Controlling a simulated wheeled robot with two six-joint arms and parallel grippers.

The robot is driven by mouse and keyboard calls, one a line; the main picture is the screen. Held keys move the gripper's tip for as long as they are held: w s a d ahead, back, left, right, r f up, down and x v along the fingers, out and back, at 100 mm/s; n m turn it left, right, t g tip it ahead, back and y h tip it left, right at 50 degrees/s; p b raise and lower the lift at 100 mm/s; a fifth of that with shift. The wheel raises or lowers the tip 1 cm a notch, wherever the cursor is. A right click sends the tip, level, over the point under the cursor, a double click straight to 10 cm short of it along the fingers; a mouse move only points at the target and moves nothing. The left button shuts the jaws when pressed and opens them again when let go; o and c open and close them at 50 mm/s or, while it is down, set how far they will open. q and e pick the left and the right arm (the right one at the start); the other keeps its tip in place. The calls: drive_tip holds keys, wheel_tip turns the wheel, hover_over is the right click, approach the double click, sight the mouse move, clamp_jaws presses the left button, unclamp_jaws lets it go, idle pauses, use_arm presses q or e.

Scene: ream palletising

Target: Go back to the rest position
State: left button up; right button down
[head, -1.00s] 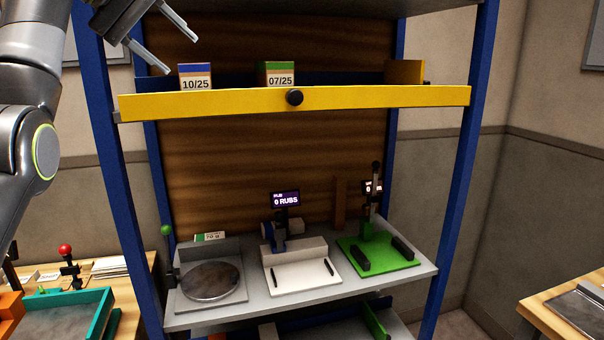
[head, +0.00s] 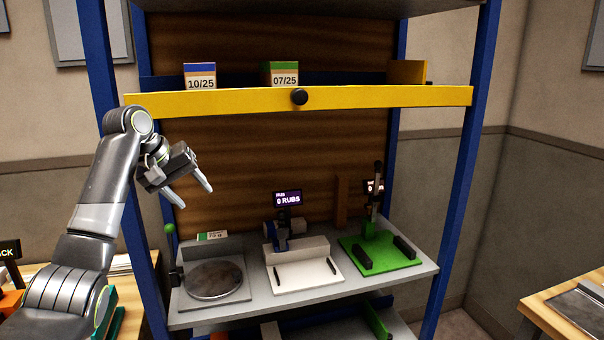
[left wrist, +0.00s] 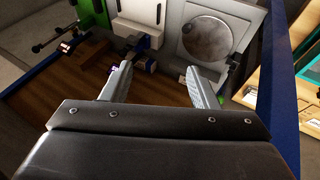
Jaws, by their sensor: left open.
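My left gripper (head: 192,194) is open and empty in the head view, in front of the rack's left side, below the yellow rail and above the lower shelf. Its two fingers point down and to the right, apart from everything. In the left wrist view its spread fingers (left wrist: 160,84) have nothing between them. My right gripper shows in neither view.
The yellow rail (head: 370,98) crosses the blue-posted rack, with boxes marked 10/25 (head: 200,76) and 07/25 (head: 281,75) behind it. The grey lower shelf (head: 320,291) bears a round plate (head: 215,280), a white device (head: 305,274) and a green device (head: 372,252).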

use_arm(q)
drive_tip(key=s+a+f+m+y, duration=0.1)
drive_tip(key=s+f, duration=0.4)
drive_tip(key=f, duration=0.6)
drive_tip(key=s+a+f+y, duration=0.1)
drive_tip(key=s+f, duration=0.4)
drive_tip(key=f, duration=0.5)
drive_tip(key=s+a+f+m, duration=0.1)
drive_tip(key=s+f, duration=0.4)
drive_tip(key=f, duration=0.6)
drive_tip(key=s+a+f+m+g+y, duration=0.1)
drive_tip(key=s+f, duration=0.3)
drive_tip(key=s, duration=0.4)
drive_tip(key=s+f+y, duration=0.1)
drive_tip(key=s+f, duration=0.4)
drive_tip(key=s, duration=0.4)
drive_tip(key=s+a+r+y, duration=0.1)
drive_tip(key=s+a+y, duration=0.1)
drive_tip(key=s, duration=1.5)
wheel_tip(320, 180, down, 27)
drive_tip(key=a+g+b, duration=0.2)
drive_tip(key=s+d+f+g+h+b, duration=0.1)
drive_tip(key=s+f, duration=1.3)
drive_tip(key=f, duration=0.2)
drive_tip(key=shift+s+d+f+b, duration=0.25)
drive_tip(key=shift+s+d+b, duration=0.05)
drive_tip(key=shift+s+d, duration=0.1)
